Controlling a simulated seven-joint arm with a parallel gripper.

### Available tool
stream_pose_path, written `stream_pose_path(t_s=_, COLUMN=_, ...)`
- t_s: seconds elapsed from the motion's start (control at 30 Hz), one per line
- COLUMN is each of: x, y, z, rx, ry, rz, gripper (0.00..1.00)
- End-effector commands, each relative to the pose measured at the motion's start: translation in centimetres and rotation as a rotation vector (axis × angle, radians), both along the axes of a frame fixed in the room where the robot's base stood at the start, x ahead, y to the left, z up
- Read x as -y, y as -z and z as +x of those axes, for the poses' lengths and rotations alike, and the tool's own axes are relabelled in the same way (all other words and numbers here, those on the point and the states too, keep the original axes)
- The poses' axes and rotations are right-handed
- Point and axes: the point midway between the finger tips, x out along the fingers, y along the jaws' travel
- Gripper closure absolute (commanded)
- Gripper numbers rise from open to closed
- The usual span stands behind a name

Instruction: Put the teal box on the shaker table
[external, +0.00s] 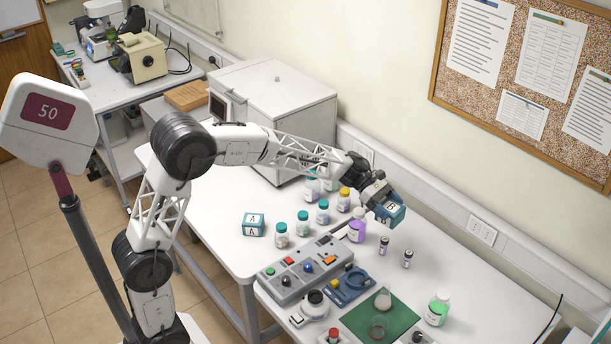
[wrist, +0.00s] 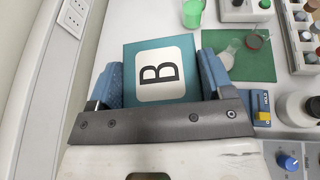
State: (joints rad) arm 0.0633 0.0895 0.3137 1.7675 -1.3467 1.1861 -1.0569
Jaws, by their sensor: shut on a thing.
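A teal box with a white "B" label (wrist: 160,70) is clamped between the two blue fingers of my gripper (wrist: 158,82). A second teal box, labelled "A" (external: 253,224), stands on the bench left of the bottles. A flat blue device with a yellow knob (external: 349,287) lies in front of the held box, beside the grey control panel; it may be the shaker table. Its edge shows in the wrist view (wrist: 262,107).
Several bottles, including a purple one (external: 357,232), stand below and left of my gripper. A grey control panel (external: 307,268) and a green mat (external: 397,312) with glassware flank the blue device. The wall (external: 375,100) is close behind.

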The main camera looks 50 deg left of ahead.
Motion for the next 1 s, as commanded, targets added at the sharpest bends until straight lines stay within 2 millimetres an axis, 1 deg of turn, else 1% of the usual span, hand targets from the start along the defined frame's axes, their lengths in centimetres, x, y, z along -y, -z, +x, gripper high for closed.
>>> stream_pose_path(t_s=0.03, x=-1.6, y=-0.1, z=0.1, rx=0.0, ry=-0.022, rz=0.0, gripper=0.51)
stream_pose_path(t_s=0.23, x=-7.0, y=-0.1, z=0.1, rx=0.0, ry=-0.093, rz=0.0, gripper=0.51)
stream_pose_path(t_s=0.47, x=-13.0, y=-0.1, z=-0.3, rx=0.0, ry=-0.175, rz=0.0, gripper=0.51)
stream_pose_path(t_s=0.5, x=-14.1, y=-0.1, z=-0.5, rx=0.001, ry=-0.19, rz=0.0, gripper=0.51)
stream_pose_path(t_s=0.77, x=-20.7, y=-0.1, z=-1.6, rx=0.0, ry=-0.283, rz=0.0, gripper=0.51)
stream_pose_path(t_s=1.0, x=-26.5, y=-0.1, z=-3.2, rx=0.001, ry=-0.37, rz=0.0, gripper=0.51)
